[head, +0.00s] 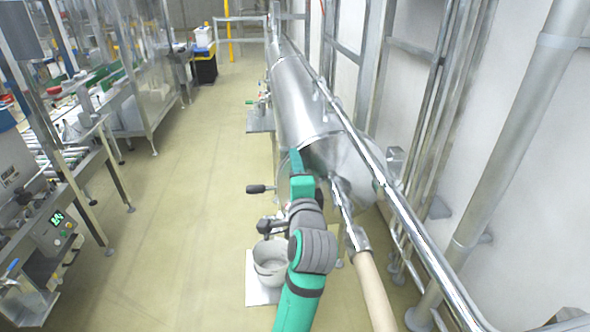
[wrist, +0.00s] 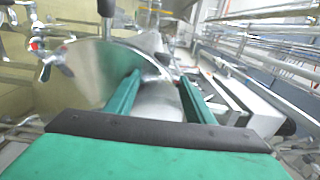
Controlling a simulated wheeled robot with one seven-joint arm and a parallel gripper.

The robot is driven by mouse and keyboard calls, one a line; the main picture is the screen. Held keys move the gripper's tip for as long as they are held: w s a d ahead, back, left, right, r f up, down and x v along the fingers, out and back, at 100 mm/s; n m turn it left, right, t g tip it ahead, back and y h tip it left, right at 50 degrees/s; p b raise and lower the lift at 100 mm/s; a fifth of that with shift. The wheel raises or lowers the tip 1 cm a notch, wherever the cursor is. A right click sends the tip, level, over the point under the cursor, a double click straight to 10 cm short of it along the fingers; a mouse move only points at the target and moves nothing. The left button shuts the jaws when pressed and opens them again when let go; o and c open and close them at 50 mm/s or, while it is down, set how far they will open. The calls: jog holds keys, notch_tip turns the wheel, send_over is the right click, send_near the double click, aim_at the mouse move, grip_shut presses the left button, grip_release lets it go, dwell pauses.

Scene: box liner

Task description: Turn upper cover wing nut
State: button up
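A long shiny steel vessel (head: 297,95) runs along the wall in the head view. My gripper (head: 297,155) is at its near end; my arm hides part of that end. In the wrist view a round polished metal cover (wrist: 88,82) fills the left. A small metal fitting with wing-like arms (wrist: 53,62) shows at its left edge, beside a red spot. I cannot tell whether it is the upper cover wing nut. My gripper's two green fingers (wrist: 160,77) are spread apart with nothing seen gripped between them. The left finger overlaps the cover in view; contact cannot be told.
A black-knobbed handle (head: 259,189) sticks out left of the vessel. A grey bucket (head: 270,262) stands below on a pale plate. Shiny pipes (head: 405,235) run close on the right. The floor (head: 170,240) to the left is clear up to the conveyor machine (head: 50,195).

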jog(key=o, duration=0.4)
jog(key=shift+s, duration=0.1)
jog(key=s, duration=0.7)
jog(key=s+d, duration=0.1)
jog(key=s, duration=0.2)
jog(key=shift+s, duration=0.35)
